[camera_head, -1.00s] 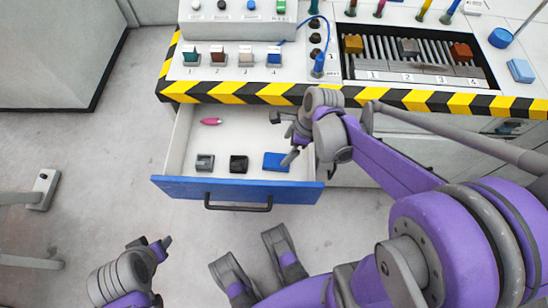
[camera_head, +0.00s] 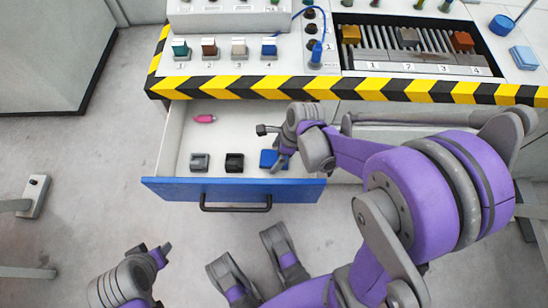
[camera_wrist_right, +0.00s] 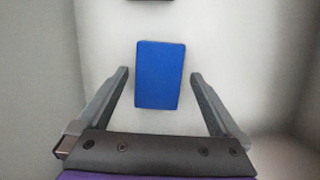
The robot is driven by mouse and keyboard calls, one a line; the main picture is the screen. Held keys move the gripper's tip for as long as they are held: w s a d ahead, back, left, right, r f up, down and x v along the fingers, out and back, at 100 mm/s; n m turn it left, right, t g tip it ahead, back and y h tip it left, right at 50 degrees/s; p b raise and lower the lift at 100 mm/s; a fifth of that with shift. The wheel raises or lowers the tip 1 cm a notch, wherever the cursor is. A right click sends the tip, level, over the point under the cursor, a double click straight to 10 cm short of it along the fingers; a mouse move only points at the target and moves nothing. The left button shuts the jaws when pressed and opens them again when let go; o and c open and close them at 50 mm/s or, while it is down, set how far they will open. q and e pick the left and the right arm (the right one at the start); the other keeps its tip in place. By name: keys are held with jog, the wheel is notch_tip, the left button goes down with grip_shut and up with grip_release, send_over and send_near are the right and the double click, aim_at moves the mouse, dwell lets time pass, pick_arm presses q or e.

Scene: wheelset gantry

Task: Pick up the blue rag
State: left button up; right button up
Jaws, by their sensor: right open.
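The blue rag (camera_head: 268,158) is a flat blue rectangle on the floor of the open drawer, at its right side. In the wrist view the rag (camera_wrist_right: 160,74) lies between and partly ahead of the fingers, with a gap on each side. My right gripper (camera_head: 272,146) is open and empty over the drawer and hides part of the rag in the head view. It also shows in the wrist view (camera_wrist_right: 159,84). My left gripper (camera_head: 152,248) is at the lower left, outside the drawer, with its fingers apart and nothing between them.
The drawer (camera_head: 180,189) has a blue front and dark handle. It also holds a grey block (camera_head: 199,162), a black block (camera_head: 234,162) and a pink item (camera_head: 205,118). The striped console edge (camera_head: 300,88) overhangs behind. Another blue block (camera_head: 523,57) lies on the console.

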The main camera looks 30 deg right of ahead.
aim_at(276, 157)
jog(key=shift+f, duration=0.25)
dwell(0.3)
jog(key=c, duration=1.2)
jog(key=shift+r, duration=0.4)
jog(key=shift+c, duration=0.2)
notch_tip(276, 157, up, 10)
jog(key=p, duration=0.3)
jog(key=shift+p, duration=0.35)
jog(key=shift+f, duration=0.15)
